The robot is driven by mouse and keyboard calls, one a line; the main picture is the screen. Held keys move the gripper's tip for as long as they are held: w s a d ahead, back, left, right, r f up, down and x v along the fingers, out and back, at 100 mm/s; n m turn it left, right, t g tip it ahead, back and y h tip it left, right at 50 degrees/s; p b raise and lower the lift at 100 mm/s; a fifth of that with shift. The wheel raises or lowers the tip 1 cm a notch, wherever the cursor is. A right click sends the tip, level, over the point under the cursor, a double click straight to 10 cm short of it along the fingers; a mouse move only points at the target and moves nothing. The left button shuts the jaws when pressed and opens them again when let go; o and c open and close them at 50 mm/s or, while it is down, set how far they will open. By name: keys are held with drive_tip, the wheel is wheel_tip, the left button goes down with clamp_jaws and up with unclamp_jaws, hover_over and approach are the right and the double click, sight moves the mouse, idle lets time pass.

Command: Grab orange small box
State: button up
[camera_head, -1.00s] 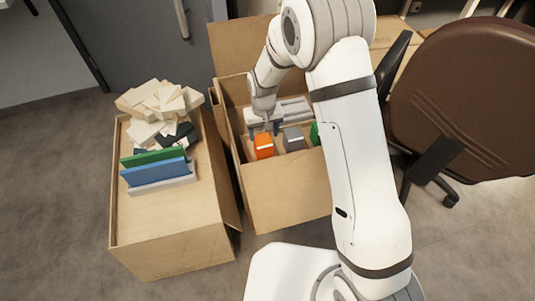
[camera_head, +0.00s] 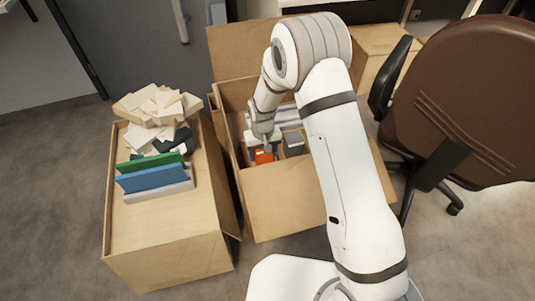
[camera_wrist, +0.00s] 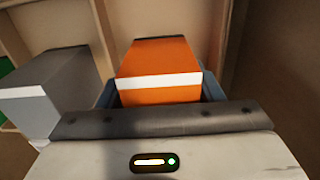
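The orange small box (camera_head: 264,156), with a white band, stands inside the open carton (camera_head: 290,205), near its front left. In the wrist view the orange box (camera_wrist: 158,65) is straight ahead of my gripper (camera_wrist: 160,93), and its near end lies between the two dark bluish fingers. The fingers sit close beside the box's left and right sides and look open around it; contact is hard to make out. In the head view my gripper (camera_head: 264,143) is right over the box and hides part of it.
A grey box (camera_wrist: 50,85) with a white band stands left of the orange box in the wrist view. The carton wall (camera_wrist: 270,75) is close on the right. Another carton (camera_head: 165,235), with folders and pale blocks on top, stands left. A brown chair (camera_head: 465,100) is at right.

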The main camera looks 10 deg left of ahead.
drive_tip(key=c, duration=0.7)
